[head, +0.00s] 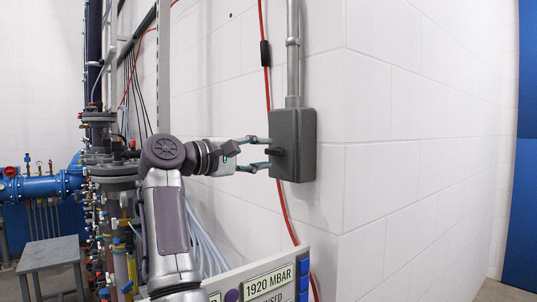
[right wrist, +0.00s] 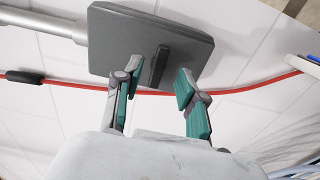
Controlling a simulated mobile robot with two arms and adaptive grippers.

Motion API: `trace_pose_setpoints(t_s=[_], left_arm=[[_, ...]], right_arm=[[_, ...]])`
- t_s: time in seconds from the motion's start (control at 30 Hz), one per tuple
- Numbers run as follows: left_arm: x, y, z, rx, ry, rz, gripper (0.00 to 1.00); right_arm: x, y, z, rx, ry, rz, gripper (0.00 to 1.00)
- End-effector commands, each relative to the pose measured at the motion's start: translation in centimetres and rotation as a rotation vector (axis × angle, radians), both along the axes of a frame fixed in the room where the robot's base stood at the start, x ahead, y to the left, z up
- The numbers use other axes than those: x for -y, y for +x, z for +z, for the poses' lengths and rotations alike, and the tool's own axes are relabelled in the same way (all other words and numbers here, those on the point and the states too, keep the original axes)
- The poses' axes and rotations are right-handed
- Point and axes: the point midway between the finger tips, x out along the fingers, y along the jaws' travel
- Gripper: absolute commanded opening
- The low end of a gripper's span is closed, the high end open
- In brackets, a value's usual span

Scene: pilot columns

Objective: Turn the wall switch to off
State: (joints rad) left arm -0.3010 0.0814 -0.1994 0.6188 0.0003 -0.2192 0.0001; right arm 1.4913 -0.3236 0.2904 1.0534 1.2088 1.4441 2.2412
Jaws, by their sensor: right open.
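The wall switch is a dark grey box (head: 300,145) on the white block wall, at the lower end of a grey conduit. It also shows in the right wrist view (right wrist: 112,38). Its dark lever (right wrist: 159,66) stands out from the box face. My right gripper (head: 266,154) is at the box's left side, its fingers on either side of the lever. In the right wrist view the right gripper (right wrist: 157,82) is open, with green-padded fingers. The lever lies between the fingertips with a gap on both sides. My left gripper is not in view.
A red cable (head: 280,200) runs down the wall behind the switch. Below is a panel with a "1920 MBAR" label (head: 269,283). Pipes and valves (head: 110,170) crowd the left. The wall right of the switch is clear.

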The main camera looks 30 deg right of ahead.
Motion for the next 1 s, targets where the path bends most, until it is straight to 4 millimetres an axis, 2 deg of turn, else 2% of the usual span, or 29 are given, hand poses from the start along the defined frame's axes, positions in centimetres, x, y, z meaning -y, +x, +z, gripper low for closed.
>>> trace_pose_setpoints(t_s=[0.03, 0.2, 0.4, 0.6, 1.0], left_arm=[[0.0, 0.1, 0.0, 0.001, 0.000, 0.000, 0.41], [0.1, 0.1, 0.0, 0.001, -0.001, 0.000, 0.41], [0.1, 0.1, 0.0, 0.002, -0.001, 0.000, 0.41], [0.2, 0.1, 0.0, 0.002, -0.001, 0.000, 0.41], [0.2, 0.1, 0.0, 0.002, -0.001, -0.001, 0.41]], right_arm=[[-1.3, 0.0, 0.0, -0.001, 0.000, 0.004, 0.41], [-5.0, -0.3, 0.0, -0.001, -0.001, 0.003, 0.41], [-8.1, -0.6, 0.1, 0.001, -0.002, 0.000, 0.41], [-9.3, -0.7, 0.0, 0.001, 0.000, -0.001, 0.41], [-9.4, -0.7, 0.0, 0.001, 0.001, 0.000, 0.41]])
